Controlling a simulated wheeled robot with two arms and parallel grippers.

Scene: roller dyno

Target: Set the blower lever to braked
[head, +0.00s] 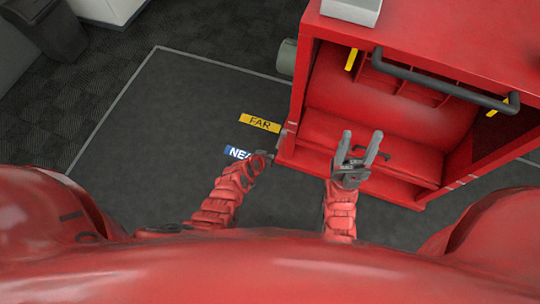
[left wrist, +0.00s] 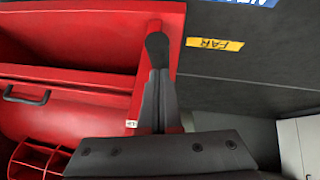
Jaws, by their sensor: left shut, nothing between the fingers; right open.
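The red roller-dyno cabinet (head: 300,95) stands at the right in the head view. In the left wrist view, a short dark lever-like handle with a rounded end (left wrist: 157,44) shows at the cabinet's edge, at or just past my left fingertips; I cannot tell whether they touch or which setting it is in. My left gripper (head: 268,157) is shut and empty beside the cabinet's lower left corner; its fingers show in the left wrist view (left wrist: 155,85). My right gripper (head: 361,145) is open and empty in front of the cabinet's open front.
A yellow FAR label (head: 260,123) and a blue NEAR label (head: 237,152) lie on the dark floor mat left of the cabinet. A black bar handle (head: 440,84) crosses the cabinet's upper front. A grey-green cylinder (head: 287,57) sticks out of its left side. The mat's left part is clear.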

